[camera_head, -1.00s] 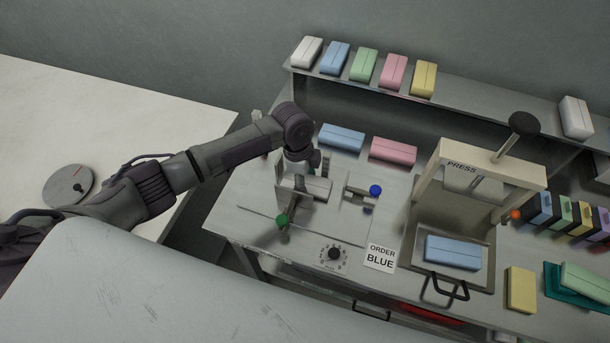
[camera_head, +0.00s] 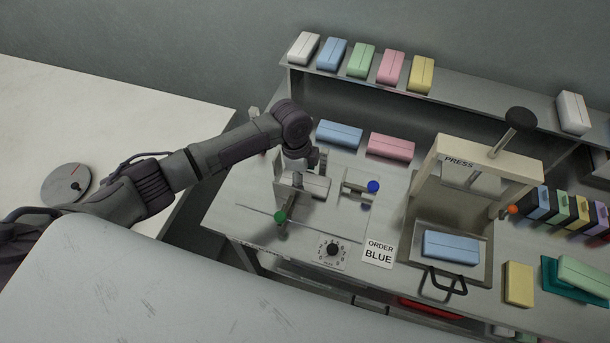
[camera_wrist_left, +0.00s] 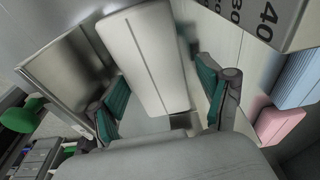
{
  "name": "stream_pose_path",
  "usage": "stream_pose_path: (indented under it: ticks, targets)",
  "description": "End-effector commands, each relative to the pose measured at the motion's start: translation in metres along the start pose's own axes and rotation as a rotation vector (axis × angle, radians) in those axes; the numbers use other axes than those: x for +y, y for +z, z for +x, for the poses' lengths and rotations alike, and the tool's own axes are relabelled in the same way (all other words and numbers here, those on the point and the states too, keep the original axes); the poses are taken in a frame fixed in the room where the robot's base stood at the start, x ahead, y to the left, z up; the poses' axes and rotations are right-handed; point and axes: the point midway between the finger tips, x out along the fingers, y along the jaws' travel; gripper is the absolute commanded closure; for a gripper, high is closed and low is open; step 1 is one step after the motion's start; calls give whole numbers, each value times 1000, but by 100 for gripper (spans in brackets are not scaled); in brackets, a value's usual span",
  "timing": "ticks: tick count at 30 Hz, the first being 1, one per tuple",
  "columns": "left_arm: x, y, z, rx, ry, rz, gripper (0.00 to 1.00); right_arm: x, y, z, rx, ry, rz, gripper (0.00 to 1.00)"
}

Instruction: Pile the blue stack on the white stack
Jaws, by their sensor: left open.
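A white stack (camera_wrist_left: 143,62) lies between the open fingers of my left gripper (camera_wrist_left: 160,104) in the left wrist view, with a visible gap at the right finger. In the head view this white stack (camera_head: 316,187) sits on the cutting station of the bench, and my left gripper (camera_head: 304,168) is just above and behind it, partly hidden by its own wrist. A blue stack (camera_head: 450,248) lies on the press tray. Another blue stack (camera_head: 339,133) lies at the back of the bench, and a third blue stack (camera_head: 332,54) is on the shelf. My right gripper is not in view.
A pink stack (camera_head: 391,147) lies beside the back blue stack. The press (camera_head: 486,165) stands to the right. A green knob (camera_head: 280,216) and a blue knob (camera_head: 374,186) flank the station. An order card (camera_head: 378,253) reads BLUE. A yellow stack (camera_head: 519,284) lies at right.

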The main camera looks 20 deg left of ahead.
Motion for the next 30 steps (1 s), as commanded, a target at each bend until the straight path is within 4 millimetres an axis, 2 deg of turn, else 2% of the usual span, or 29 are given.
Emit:
stream_pose_path:
  ticks: [5,15,18,23,30]
  targets:
    - [1,-1,-15,0,5,3,10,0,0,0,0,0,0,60]
    - [-2,0,-86,0,1,1,10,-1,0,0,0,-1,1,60]
    - [-2,0,-101,-1,2,1,10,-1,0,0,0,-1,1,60]
    - [-2,0,-116,0,2,0,10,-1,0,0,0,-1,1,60]
    - [-2,0,-119,0,2,-1,10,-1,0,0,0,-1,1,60]
